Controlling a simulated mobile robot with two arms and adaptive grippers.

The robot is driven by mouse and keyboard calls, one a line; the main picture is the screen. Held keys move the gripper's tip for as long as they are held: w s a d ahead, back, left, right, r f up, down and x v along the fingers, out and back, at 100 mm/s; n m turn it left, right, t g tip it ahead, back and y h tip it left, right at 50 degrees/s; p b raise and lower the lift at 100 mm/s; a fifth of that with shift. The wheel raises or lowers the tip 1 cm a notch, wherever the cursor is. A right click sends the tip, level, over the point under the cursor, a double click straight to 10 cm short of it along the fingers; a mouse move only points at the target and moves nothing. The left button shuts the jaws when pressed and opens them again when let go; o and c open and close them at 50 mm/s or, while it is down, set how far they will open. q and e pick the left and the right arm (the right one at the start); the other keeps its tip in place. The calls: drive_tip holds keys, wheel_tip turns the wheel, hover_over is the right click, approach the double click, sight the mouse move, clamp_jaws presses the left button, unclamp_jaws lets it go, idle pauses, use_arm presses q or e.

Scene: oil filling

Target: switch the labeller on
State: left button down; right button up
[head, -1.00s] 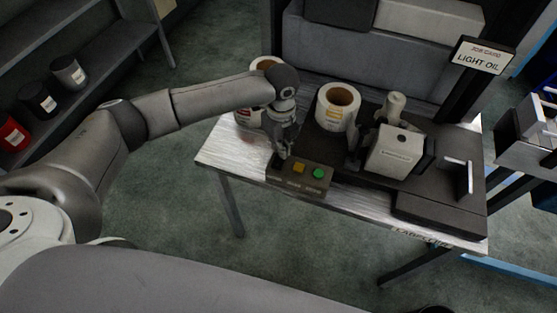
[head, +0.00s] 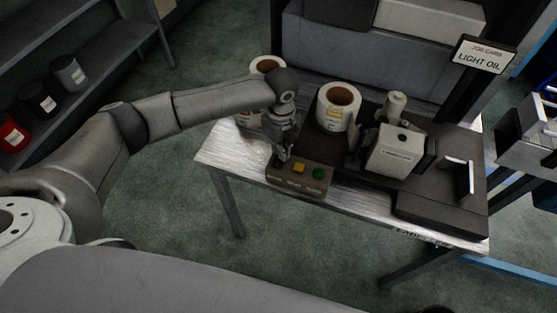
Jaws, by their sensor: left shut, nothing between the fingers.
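The labeller (head: 397,150) stands on a dark base on the metal table, with a white label roll (head: 338,107) at its left. A control box (head: 314,188) sits at the table's front edge. Its top shows a yellow-orange button (head: 299,168) and a dark green button (head: 318,174). My left gripper (head: 280,163) is shut and empty, pointing down at the box's left end. Its fingertips are at or just above the top there; I cannot tell whether they touch. They hide whatever is under them. My right gripper is not in view.
Another label roll (head: 267,65) stands behind my left wrist. A "LIGHT OIL" job card (head: 482,56) stands at the back right. A shelf at the left holds several cans, one a red can (head: 14,134). The table's left end (head: 222,150) is clear.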

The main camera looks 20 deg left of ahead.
use_arm(q)
drive_tip(key=shift+s+f, duration=0.1)
drive_tip(key=shift+f, duration=0.55)
wheel_tip(320, 180, up, 2)
drive_tip(key=shift+r+p, duration=0.1)
drive_tip(key=shift+p, duration=0.85)
wheel_tip(320, 180, up, 5)
drive_tip(key=p, duration=0.5)
